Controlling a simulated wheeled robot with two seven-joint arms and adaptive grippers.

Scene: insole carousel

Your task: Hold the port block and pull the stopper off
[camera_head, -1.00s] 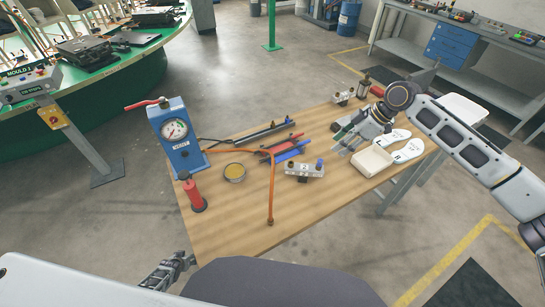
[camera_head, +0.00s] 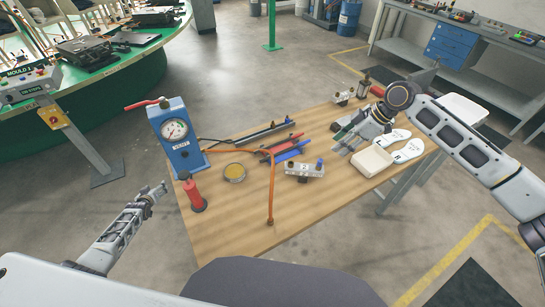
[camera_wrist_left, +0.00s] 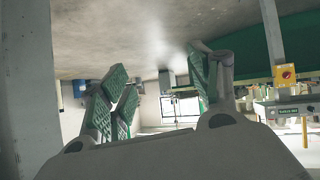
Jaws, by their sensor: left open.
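My left gripper (camera_head: 154,191) is off the table's left edge, well left of the block. In the left wrist view its green-padded fingers (camera_wrist_left: 160,92) are apart with nothing between them. My right gripper (camera_head: 345,148) hovers over the table right of the block, by the cream tray; its finger gap is too small to judge. A second, similar block (camera_head: 343,98) sits at the far edge.
A blue gauge stand (camera_head: 176,137) and a red cylinder (camera_head: 193,193) stand at the table's left. An orange hose (camera_head: 271,190) runs left of the block. A yellow tin (camera_head: 235,173), tools (camera_head: 285,148), cream tray (camera_head: 372,160) and white insoles (camera_head: 408,151) lie around. The near tabletop is mostly clear.

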